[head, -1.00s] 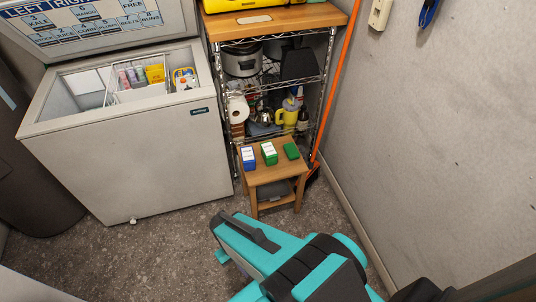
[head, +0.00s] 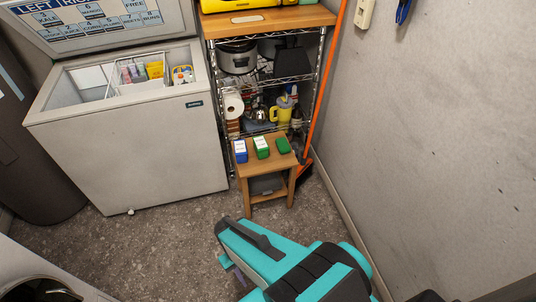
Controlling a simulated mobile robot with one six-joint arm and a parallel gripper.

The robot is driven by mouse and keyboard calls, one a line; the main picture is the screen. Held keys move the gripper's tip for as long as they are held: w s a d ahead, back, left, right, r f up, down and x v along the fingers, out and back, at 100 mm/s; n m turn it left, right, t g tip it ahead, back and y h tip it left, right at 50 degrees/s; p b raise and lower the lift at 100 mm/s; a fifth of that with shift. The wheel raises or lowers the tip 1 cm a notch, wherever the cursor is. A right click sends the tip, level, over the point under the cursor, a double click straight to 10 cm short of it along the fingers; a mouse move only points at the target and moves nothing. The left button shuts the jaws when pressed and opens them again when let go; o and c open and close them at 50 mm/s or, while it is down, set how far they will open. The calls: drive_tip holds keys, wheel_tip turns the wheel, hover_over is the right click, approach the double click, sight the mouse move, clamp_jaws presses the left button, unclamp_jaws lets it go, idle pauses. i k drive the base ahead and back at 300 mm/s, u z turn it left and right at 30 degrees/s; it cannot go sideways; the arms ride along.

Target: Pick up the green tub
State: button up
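A small wooden table (head: 268,178) stands in front of the wire shelf. On its top, left to right, are a blue box with a white top (head: 240,151), a green tub with a white label (head: 261,148) and a plain green piece (head: 283,146). The plain piece is low and could be a tub or a lid. My teal arm reaches in from the bottom, nearer the camera than the table. My gripper (head: 232,268) is partly hidden under the arm, apart from the table. Its opening is not clear.
An open chest freezer (head: 135,140) stands left of the table. The wire shelf (head: 270,78) holds pots and bottles behind it. An orange-handled broom (head: 325,90) and the wall (head: 430,150) are on the right. The floor (head: 165,230) in front is clear.

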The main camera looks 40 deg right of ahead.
sight(260, 146)
drive_tip(key=z, duration=0.65)
drive_tip(key=k, duration=0.25)
drive_tip(key=u, duration=1.8)
drive_tip(key=i, duration=0.7)
drive_tip(key=z, duration=0.65)
